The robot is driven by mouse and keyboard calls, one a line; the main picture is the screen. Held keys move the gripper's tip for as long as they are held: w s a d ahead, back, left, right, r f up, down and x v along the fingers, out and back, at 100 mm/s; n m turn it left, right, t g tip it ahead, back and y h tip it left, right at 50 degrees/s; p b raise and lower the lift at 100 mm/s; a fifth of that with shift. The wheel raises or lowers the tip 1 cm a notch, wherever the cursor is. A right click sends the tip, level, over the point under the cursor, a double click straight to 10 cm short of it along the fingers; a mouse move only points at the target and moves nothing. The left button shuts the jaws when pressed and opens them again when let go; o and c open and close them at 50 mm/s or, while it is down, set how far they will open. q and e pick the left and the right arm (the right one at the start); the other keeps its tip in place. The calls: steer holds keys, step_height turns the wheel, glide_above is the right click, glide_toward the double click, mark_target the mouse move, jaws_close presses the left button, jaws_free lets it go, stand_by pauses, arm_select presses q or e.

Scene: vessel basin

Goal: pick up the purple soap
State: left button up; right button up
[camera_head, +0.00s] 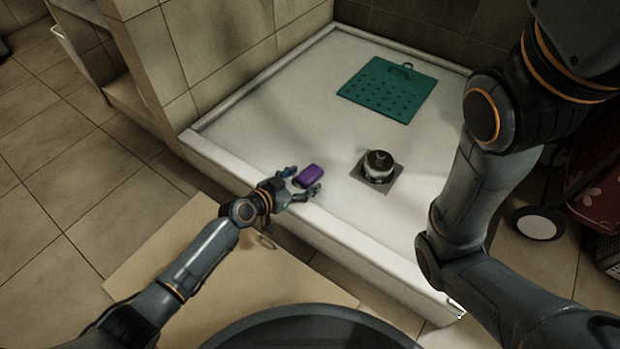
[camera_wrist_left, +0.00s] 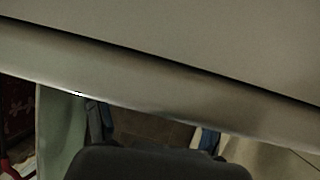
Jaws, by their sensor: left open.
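The purple soap (camera_head: 309,176) is a small rounded block on the white basin floor, just inside the near rim, in the head view. My left gripper (camera_head: 304,182) reaches over that rim with its fingers spread open. One finger is at the soap's left and the other at its lower right. The soap appears between or just beyond the fingertips. I cannot tell whether they touch it. The soap does not show in the left wrist view, which is filled mostly by a pale rim and surface. My right arm is at the right, but its gripper is out of view.
The white basin (camera_head: 271,113) has a raised rim. A dark drain fitting with a domed top (camera_head: 378,164) stands right of the soap. A green perforated mat (camera_head: 388,89) lies farther back. Tiled walls border the basin's far sides. A tan mat (camera_head: 165,262) lies on the floor.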

arm_select(q)
steer(key=shift+c, duration=0.4)
steer(key=c, duration=1.2)
